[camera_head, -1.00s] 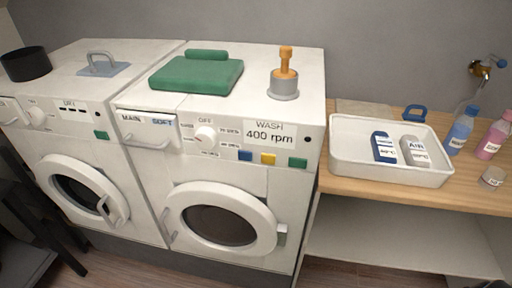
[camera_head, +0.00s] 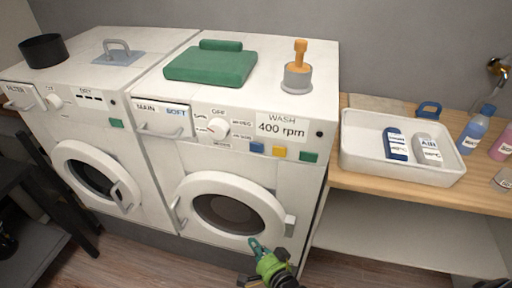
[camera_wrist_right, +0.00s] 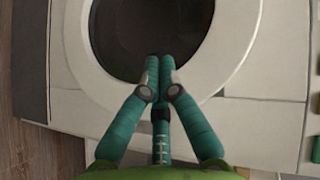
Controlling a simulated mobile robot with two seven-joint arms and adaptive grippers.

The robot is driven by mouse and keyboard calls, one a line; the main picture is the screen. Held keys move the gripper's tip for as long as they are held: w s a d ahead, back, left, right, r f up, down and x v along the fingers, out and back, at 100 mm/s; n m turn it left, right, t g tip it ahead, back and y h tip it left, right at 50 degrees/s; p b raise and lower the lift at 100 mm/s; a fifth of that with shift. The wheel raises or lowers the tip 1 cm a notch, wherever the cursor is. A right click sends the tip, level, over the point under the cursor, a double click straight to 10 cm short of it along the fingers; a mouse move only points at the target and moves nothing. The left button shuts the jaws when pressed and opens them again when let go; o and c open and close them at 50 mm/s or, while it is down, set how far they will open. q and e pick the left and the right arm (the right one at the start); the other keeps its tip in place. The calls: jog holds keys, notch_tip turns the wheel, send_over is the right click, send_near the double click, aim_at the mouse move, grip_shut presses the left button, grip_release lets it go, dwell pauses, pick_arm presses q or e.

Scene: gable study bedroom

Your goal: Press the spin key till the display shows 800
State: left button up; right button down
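The washer (camera_head: 228,150) on the right has a display (camera_head: 282,125) that reads "WASH 400 rpm". Below it is a row of keys: a blue key (camera_head: 257,148), a yellow key (camera_head: 279,152) and a green key (camera_head: 308,156). I cannot read which one is the spin key. My right gripper (camera_head: 255,245) is below the keys, in front of the lower right of the round door (camera_head: 228,207). In the right wrist view its teal fingers (camera_wrist_right: 160,66) meet at the tips with nothing between them. The door (camera_wrist_right: 235,65) lies behind them. My left gripper is out of view.
The washer also has a dial (camera_head: 217,128) and a drawer (camera_head: 162,118). A second machine (camera_head: 85,125) stands at left. A white tray (camera_head: 400,178) with bottles is on the wooden counter at right.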

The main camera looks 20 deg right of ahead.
jog(key=w+r+m+t, duration=0.2)
jog(key=r+m+t, duration=0.1)
jog(key=r, duration=0.9)
jog(key=w+r+m+t, duration=0.2)
jog(key=r+m+t, duration=0.2)
jog(key=r, duration=0.8)
jog(key=shift+a+r+m+p, duration=0.15)
jog(key=shift+a+m+p, duration=0.15)
jog(key=shift+m, duration=0.5)
jog(key=shift+w, duration=0.15)
jog(key=b, duration=0.3)
send_near(250, 144)
jog(key=w+a+r, duration=0.2)
jog(key=w, duration=0.2)
jog(key=shift+w+d, duration=0.3)
jog(key=shift+d, duration=0.1)
jog(key=shift+w+d+b, duration=0.25)
jog(key=shift+w+b, duration=0.1)
